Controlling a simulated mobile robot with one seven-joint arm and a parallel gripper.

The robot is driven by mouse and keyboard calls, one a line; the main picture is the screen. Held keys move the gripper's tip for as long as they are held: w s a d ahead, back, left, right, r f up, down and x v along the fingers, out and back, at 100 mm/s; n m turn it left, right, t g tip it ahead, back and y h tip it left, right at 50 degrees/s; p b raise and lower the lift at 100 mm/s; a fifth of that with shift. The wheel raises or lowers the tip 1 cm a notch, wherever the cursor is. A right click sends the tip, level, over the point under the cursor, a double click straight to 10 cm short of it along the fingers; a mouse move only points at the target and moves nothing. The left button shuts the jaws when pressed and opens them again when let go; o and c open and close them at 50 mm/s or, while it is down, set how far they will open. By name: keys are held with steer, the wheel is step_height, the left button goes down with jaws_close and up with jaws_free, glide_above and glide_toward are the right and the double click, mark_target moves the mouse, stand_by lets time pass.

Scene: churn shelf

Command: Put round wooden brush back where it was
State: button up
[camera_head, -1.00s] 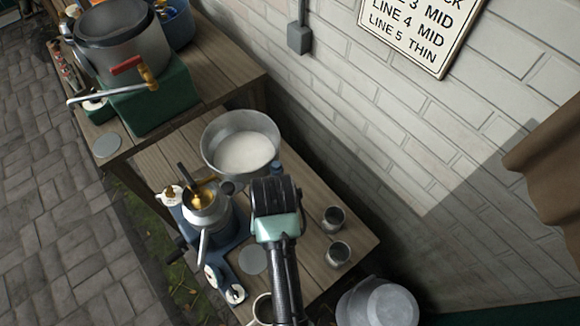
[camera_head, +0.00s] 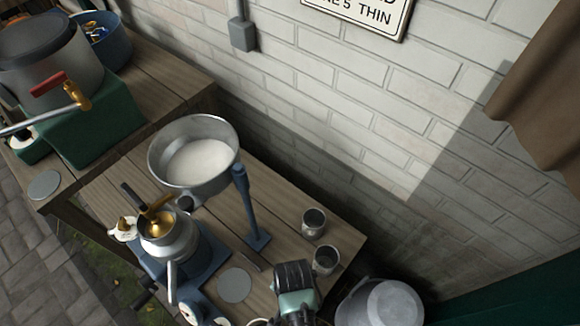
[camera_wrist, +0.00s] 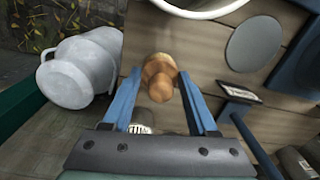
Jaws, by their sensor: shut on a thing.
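The round wooden brush (camera_wrist: 160,78) shows its turned orange-brown wood between the blue fingers of my gripper (camera_wrist: 160,90) in the wrist view. The fingers are shut on it. Its lower end is hard to make out; a small pale ribbed patch shows below it beside the left finger. In the head view my gripper (camera_head: 296,290) is at the bottom, over the front right part of the wooden table (camera_head: 215,215). The brush and the fingertips are hidden there.
A grey disc (camera_head: 235,285), a blue post stand (camera_head: 245,205) and two metal cups (camera_head: 314,223) (camera_head: 326,261) surround my gripper. A milk bowl (camera_head: 165,172) and a separator (camera_head: 168,245) stand farther left. A metal can (camera_head: 382,303) stands off the table's right end.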

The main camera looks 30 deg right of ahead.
steer(key=shift+f, duration=1.2)
steer(key=shift+f, duration=0.1)
steer(key=o, duration=1.2)
step_height(320, 180, up, 12)
steer(key=shift+s+r+p, duration=0.1)
steer(key=shift+r+p, duration=0.05)
steer(key=shift+p, duration=0.9)
